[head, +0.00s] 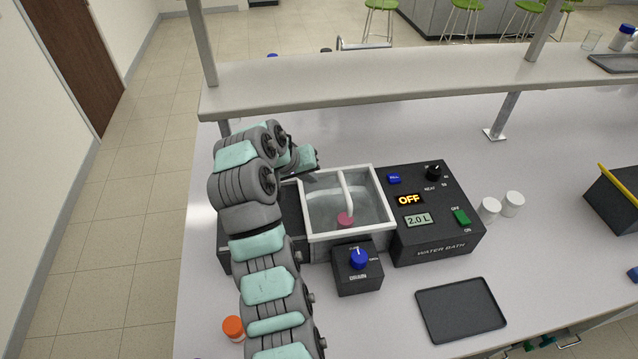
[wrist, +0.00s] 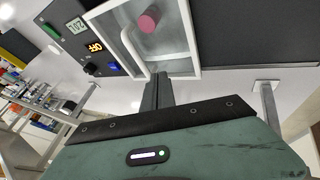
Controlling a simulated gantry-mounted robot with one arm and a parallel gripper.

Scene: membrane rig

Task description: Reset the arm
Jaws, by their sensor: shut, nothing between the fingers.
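My arm reaches up the left side of the bench, and my gripper (head: 316,175) is above the back left corner of the water bath (head: 436,247). In the wrist view my gripper (wrist: 157,88) shows as dark fingers held together, with nothing between them. The fingers are close to the white rim of the basin. The basin (head: 307,219) has a white frame and a curved white spout, and a pink-red cylinder (head: 345,220) is in it. The cylinder also shows in the wrist view (wrist: 149,19). The display reads OFF and 2.0 L.
A drain box (head: 357,282) with a blue knob stands in front of the basin. A black tray (head: 461,309) lies at front right. White bottles (head: 489,210) stand right of the bath, and an orange-capped bottle (head: 234,328) is beside my arm. A shelf (head: 400,80) spans the back.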

